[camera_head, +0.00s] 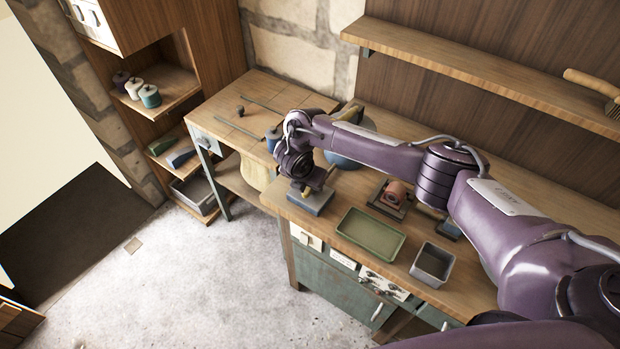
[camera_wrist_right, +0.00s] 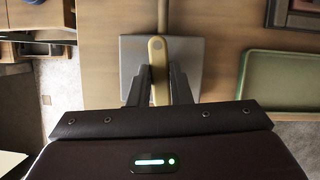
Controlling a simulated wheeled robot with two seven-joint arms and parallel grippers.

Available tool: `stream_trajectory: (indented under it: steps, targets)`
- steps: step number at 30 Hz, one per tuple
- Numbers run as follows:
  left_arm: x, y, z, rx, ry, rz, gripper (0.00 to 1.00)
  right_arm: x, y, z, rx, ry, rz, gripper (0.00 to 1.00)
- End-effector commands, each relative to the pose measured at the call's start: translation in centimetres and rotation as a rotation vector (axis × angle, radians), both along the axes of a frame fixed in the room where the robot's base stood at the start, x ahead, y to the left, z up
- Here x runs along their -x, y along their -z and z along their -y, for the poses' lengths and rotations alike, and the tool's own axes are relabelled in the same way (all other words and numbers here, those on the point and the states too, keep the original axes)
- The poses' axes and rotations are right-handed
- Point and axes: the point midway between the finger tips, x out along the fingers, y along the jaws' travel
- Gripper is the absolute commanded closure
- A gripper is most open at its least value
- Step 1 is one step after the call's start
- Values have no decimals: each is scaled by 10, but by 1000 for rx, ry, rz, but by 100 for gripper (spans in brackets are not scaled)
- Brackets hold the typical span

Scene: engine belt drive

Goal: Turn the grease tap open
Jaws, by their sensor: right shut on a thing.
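The grease tap's brass lever (camera_wrist_right: 157,52) stands between my right gripper's fingers in the right wrist view. My right gripper (camera_wrist_right: 159,88) is shut on this lever near its rounded end. A grey square base (camera_wrist_right: 192,60) lies beyond the lever, and a thin pipe (camera_wrist_right: 162,15) runs up from there. In the head view the grey base (camera_head: 312,203) sits at the left front corner of the workbench. My right gripper (camera_head: 322,184) is just above it, and my wrist hides part of the tap. My left gripper is not in view.
A green tray (camera_head: 370,236) and a grey metal bin (camera_head: 433,263) stand to the right on the bench (camera_head: 330,228). A reddish part on a dark stand (camera_head: 393,195) is behind the tray. A shelf (camera_head: 480,75) runs along the back wall. A side table stands at the left.

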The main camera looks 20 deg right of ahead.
Motion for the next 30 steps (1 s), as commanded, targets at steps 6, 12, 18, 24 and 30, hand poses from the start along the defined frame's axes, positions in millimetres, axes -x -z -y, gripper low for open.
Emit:
stream_trajectory:
  steps: [6,12,18,24,30]
  targets:
    - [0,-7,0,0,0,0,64,-2,-3,0,0,91,4,100]
    - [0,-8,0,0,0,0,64,-3,-2,0,1,125,5,100]
    - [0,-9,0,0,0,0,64,-3,-2,1,1,133,7,100]
    - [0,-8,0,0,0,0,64,-3,-2,1,1,133,7,100]
    - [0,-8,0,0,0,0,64,-2,-2,0,0,132,5,60]
